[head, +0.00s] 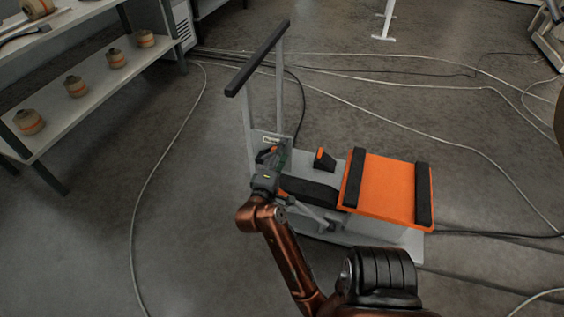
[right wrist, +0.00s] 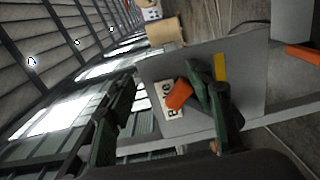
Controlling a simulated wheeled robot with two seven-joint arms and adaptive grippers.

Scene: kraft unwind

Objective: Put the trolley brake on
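The trolley (head: 343,238) stands on the floor in the middle of the head view, with a grey frame and a black push bar (head: 258,57). Its upright panel (right wrist: 248,88) carries a partly covered white label (right wrist: 167,101), a yellow mark and an orange brake lever (right wrist: 179,94); the lever also shows in the head view (head: 266,154). My right gripper (head: 273,160) is at this panel. In the right wrist view its dark green fingers (right wrist: 160,80) are apart, with the lever between them, close to the right finger. I cannot tell whether they touch. My left gripper is not in view.
An orange pad (head: 388,190) with black strips lies on the trolley's right part, beside a small orange-faced block (head: 324,160). A shelf (head: 95,88) with several rolls stands at the left. Cables (head: 170,140) cross the otherwise open floor.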

